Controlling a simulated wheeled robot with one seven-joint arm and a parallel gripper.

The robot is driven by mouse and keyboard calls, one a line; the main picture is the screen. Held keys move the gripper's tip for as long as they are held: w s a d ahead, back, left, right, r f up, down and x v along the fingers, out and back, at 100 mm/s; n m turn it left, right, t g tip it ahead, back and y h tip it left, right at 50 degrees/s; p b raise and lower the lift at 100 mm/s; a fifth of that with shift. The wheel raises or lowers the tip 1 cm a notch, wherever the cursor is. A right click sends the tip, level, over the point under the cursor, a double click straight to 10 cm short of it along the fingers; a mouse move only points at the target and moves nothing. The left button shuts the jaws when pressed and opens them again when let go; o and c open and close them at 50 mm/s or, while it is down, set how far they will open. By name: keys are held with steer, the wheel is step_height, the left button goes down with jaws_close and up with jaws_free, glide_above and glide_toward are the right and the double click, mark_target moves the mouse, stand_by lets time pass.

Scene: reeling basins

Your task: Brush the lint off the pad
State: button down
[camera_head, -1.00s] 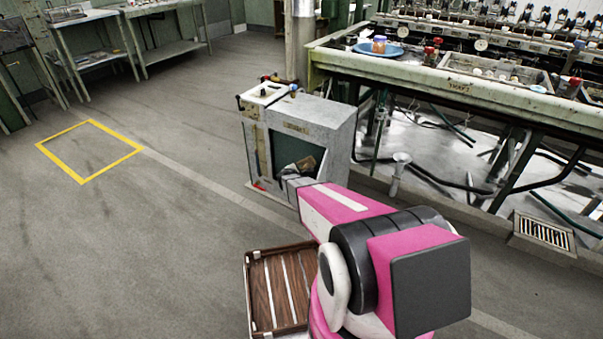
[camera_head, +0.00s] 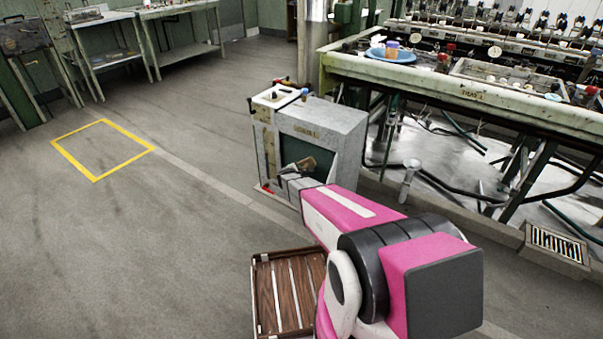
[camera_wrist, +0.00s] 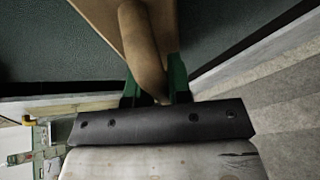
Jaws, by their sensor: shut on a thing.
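A tan brush (camera_wrist: 143,45) with a rounded handle is held in my gripper (camera_wrist: 154,92); its bristles are hidden from the wrist camera. In the head view the brush (camera_head: 318,163) is a small brown shape at the grey cabinet's front, and my gripper (camera_head: 291,184) is partly hidden by my pink arm. The pad appears to be the dark green panel (camera_head: 296,147) in the cabinet front. It fills much of the upper wrist view (camera_wrist: 50,45), behind the brush. I cannot tell whether the brush touches it. No lint can be made out.
The grey cabinet (camera_head: 338,120) has small items on top, including a blue-capped one. A slatted wooden tray (camera_head: 259,300) lies low beside my arm. A long basin bench (camera_head: 430,83) with pipes beneath stands right. Open floor with a yellow square (camera_head: 75,157) lies left.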

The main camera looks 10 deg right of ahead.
steer(key=shift+w, duration=0.1)
steer(key=s+a, duration=0.4)
steer(key=shift+s, duration=0.15)
stand_by(0.6)
steer(key=shift+a, duration=0.15)
steer(key=shift+s+a, duration=1)
steer(key=shift+s, duration=0.05)
